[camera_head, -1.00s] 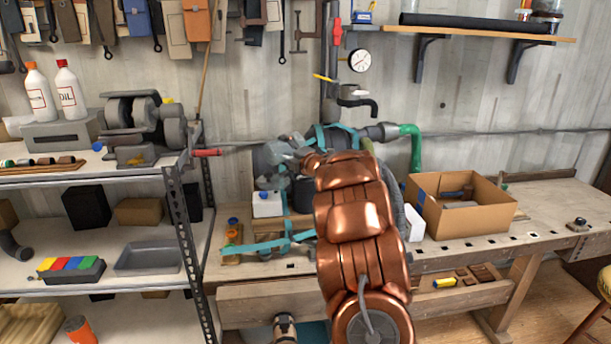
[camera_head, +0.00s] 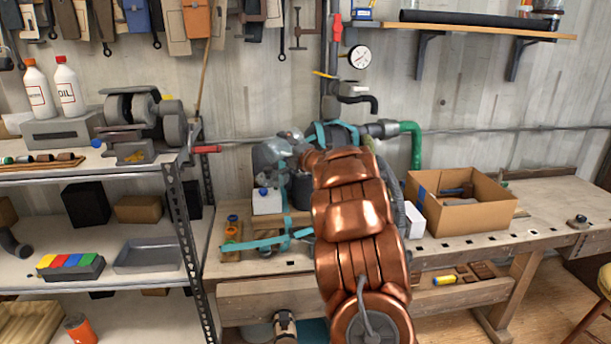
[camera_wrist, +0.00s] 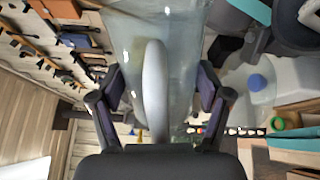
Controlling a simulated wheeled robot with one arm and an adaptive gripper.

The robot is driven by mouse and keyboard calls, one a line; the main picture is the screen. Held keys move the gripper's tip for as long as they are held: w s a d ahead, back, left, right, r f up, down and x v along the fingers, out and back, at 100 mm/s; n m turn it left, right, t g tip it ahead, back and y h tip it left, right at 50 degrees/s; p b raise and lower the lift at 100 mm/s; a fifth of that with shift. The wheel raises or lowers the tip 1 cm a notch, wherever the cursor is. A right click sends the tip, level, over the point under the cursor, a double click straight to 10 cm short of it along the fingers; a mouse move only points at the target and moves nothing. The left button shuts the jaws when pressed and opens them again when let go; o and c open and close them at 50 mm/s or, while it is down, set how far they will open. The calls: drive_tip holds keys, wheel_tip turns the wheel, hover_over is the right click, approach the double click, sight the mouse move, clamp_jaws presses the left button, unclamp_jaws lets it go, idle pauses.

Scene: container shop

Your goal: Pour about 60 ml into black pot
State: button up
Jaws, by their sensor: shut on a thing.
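My gripper (camera_wrist: 155,110) is shut on the handle of a clear, see-through jug (camera_wrist: 185,40), which fills the upper middle of the wrist view. In the head view the jug (camera_head: 277,149) is held in the air over the bench, left of my copper-coloured arm, and looks tilted. Any liquid in it cannot be made out. A dark pot-like vessel (camera_head: 301,190) stands on the bench below and just right of the jug, partly hidden by my arm. Whether it is the black pot is not certain, and its opening is not clearly seen.
A white container with a blue cap (camera_head: 267,202) stands left of the dark vessel. Teal straps (camera_head: 262,246) lie on the bench. A cardboard box (camera_head: 462,220) stands to the right. A shelf rack (camera_head: 180,230) is at left, and pipes rise behind.

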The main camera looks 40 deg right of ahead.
drive_tip(key=a+n+b, duration=0.1)
drive_tip(key=b, duration=0.1)
drive_tip(key=shift+a+f+n+b, duration=0.25)
drive_tip(key=shift+a+n+b, duration=0.1)
drive_tip(key=shift+n+b, duration=0.05)
drive_tip(key=shift+w+r+n+b, duration=0.15)
drive_tip(key=shift+n+b, duration=0.25)
drive_tip(key=shift+b, duration=0.2)
drive_tip(key=shift+r, duration=0.35)
drive_tip(key=shift+n+b, duration=0.4)
drive_tip(key=shift+b, duration=0.1)
